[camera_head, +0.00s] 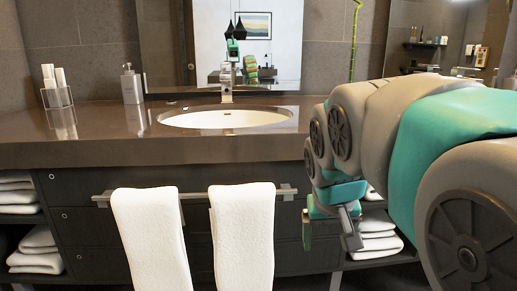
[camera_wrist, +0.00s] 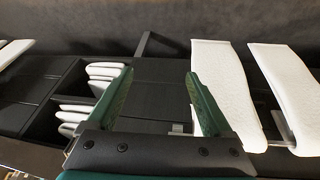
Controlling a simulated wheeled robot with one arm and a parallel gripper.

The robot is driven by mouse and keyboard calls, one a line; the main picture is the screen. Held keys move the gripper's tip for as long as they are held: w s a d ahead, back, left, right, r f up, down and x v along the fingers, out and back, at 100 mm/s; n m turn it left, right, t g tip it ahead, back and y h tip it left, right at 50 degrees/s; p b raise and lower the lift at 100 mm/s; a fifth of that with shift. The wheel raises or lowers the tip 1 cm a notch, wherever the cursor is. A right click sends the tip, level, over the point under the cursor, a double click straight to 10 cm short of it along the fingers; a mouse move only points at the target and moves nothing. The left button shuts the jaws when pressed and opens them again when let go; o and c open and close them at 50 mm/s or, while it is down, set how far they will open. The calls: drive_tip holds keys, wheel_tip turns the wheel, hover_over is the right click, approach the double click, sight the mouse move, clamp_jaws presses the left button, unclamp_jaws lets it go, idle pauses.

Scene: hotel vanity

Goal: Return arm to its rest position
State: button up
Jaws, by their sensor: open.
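My gripper (camera_head: 330,228) hangs at the right of the head view, in front of the vanity cabinet and to the right of the hanging towels. In the wrist view my gripper (camera_wrist: 158,95) shows two green fingers spread wide apart with nothing between them. My grey and green arm (camera_head: 375,130) is bent and fills the right side of the head view. The gripper appears apart from the towels and the cabinet front.
Two white towels (camera_head: 150,238) (camera_head: 242,235) hang on a metal bar (camera_head: 196,194). Above are the dark counter (camera_head: 90,150), sink (camera_head: 228,118), soap dispenser (camera_head: 131,84) and clear holder (camera_head: 57,97). Folded towels (camera_head: 376,238) sit on the right shelves, near my gripper.

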drive_tip(key=s+f+g, duration=0.3)
drive_tip(key=s+f, duration=0.5)
drive_tip(key=s, duration=0.4)
drive_tip(key=s+d+f+g+y, duration=0.1)
drive_tip(key=s+f+g, duration=0.1)
drive_tip(key=s+f, duration=0.6)
drive_tip(key=s, duration=0.3)
drive_tip(key=shift+s+d+g, duration=0.3)
drive_tip(key=shift+s+g, duration=0.05)
drive_tip(key=shift+g, duration=0.05)
drive_tip(key=shift+c, duration=0.3)
